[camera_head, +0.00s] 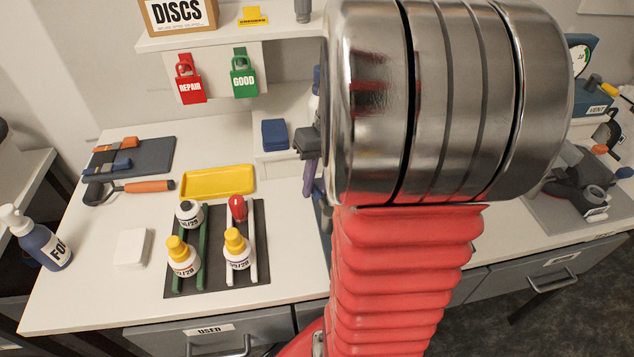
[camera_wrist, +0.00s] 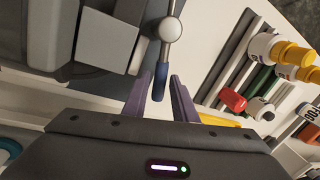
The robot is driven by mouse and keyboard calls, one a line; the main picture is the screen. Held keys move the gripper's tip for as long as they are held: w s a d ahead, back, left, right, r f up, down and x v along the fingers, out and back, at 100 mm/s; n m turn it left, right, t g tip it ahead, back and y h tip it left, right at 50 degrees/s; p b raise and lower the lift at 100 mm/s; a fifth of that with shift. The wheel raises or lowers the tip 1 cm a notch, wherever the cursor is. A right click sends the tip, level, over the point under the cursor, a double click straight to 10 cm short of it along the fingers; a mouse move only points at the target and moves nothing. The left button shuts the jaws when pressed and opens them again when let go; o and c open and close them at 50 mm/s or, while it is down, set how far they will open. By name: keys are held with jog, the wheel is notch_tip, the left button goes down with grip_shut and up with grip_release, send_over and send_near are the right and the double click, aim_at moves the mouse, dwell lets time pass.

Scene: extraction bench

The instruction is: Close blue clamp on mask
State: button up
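In the wrist view, a metal lever with a round pale knob (camera_wrist: 170,29) and a dark blue grip (camera_wrist: 160,73) hangs down from the top. It looks like the blue clamp's handle. My gripper (camera_wrist: 161,79) has two purple fingers, spread apart, with the blue grip between them and small gaps seemingly on each side. In the head view, one purple finger (camera_head: 310,178) shows left of my arm, pointing down. My arm hides the clamp's base there. I cannot make out the mask with certainty; a dark grey fixture with blocks (camera_wrist: 105,38) fills the wrist view's upper left.
A black mat (camera_head: 212,283) holds several bottles on rails, beside a yellow tray (camera_head: 218,181). A grey board (camera_head: 150,155) with orange and blue handled tools lies behind. A blue spray bottle (camera_head: 45,245) stands left. Another dark device (camera_head: 578,180) is right of my arm.

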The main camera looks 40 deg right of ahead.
grip_shut()
dwell(0.5)
jog(key=shift+w+a+n+g, duration=0.2)
jog(key=shift+a+n, duration=0.35)
jog(key=shift+n, duration=0.3)
jog(key=shift+w+a+n+g, duration=0.1)
jog(key=shift+a+n+g, duration=0.1)
jog(key=shift+a+n, duration=0.5)
jog(key=a+n, duration=0.1)
jog(key=n, duration=0.1)
jog(key=a+n, duration=0.1)
jog(key=n, duration=0.1)
jog(key=shift+s+g, duration=0.1)
jog(key=shift+g, duration=0.2)
jog(key=a+n, duration=0.1)
jog(key=n, duration=0.1)
jog(key=s+a+n, duration=0.1)
jog(key=n, duration=0.1)
jog(key=shift+a+n+g, duration=0.25)
jog(key=shift+a+g, duration=0.1)
jog(key=shift+g, duration=0.05)
jog(key=shift+s+a+n+h, duration=0.2)
jog(key=shift+s+a+n, duration=0.25)
jog(key=shift+n, duration=0.4)
jog(key=shift+s+a+n+h, duration=0.2)
jog(key=shift+s+a+n, duration=0.2)
jog(key=shift+n, duration=0.45)
jog(key=shift+o, duration=2)
grip_release()
